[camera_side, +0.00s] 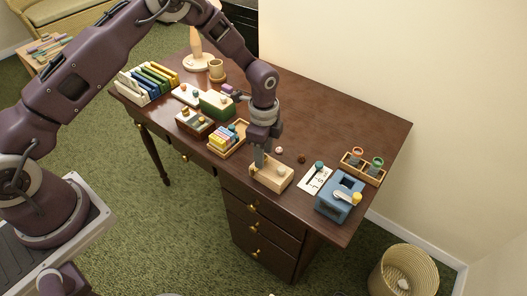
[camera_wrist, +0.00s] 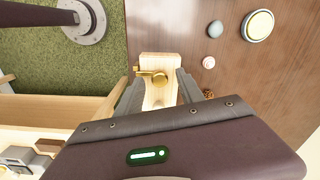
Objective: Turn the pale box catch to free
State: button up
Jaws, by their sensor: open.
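The pale wooden box (camera_side: 268,178) sits near the front edge of the brown desk. It also shows in the wrist view (camera_wrist: 158,98), where a brass catch (camera_wrist: 150,73) lies on its top, its bar pointing left. My gripper (camera_side: 262,161) is over the box, pointing down. In the wrist view my gripper (camera_wrist: 159,78) is open, with one finger to each side of the box and catch. I cannot tell whether a finger touches either. The fingers partly hide the box in the side view.
A blue box (camera_side: 337,200) with a yellow knob and a white card (camera_side: 315,180) stand to the right. A tray of coloured blocks (camera_side: 226,141) is close on the left. Small balls (camera_side: 279,150) lie behind. The desk is clear at the back right.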

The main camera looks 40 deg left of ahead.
grip_shut()
jog(key=shift+n, duration=0.3)
jog(key=n, duration=0.3)
jog(key=shift+n, duration=0.3)
jog(key=n, duration=0.4)
jog(key=shift+n, duration=0.3)
jog(key=n, duration=0.4)
jog(key=shift+n, duration=2.5)
